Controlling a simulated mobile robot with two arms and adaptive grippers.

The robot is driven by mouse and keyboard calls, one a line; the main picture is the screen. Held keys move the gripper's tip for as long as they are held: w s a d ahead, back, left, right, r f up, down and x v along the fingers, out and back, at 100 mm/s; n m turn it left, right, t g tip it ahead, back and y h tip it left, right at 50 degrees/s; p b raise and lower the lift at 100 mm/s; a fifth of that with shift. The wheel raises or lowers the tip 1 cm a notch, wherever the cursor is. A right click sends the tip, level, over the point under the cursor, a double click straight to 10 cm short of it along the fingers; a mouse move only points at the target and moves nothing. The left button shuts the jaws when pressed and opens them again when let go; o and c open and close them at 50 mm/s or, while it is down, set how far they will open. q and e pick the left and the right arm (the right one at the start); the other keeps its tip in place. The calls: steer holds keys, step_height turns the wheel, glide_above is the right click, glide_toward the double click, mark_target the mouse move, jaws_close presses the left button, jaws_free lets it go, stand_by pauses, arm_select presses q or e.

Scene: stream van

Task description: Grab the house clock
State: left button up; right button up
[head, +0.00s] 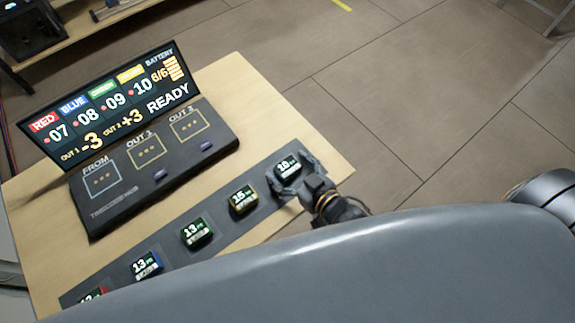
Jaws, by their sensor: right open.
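Several small dark block-shaped clocks with lit number displays stand in a row on a long dark strip (218,226) on the table. The one at the far right end (288,168) reads about 10; its lower label is too small to read, so I cannot tell for sure that it is the house clock. My right gripper (291,174) is open, with its fingers on either side of this end clock; I cannot tell whether they touch it. The other clocks have yellow (243,199), green (196,233), blue (146,265) and red (92,295) edges. My left gripper is not in view.
A dark console (150,170) with FROM and two OUT squares sits behind the strip. Its upright screen (110,100) shows READY. The light wooden table (255,105) ends just right of the end clock. Open tiled floor (400,110) lies beyond.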

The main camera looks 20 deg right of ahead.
steer(key=shift+w, duration=0.15)
steer(key=c, duration=1.3)
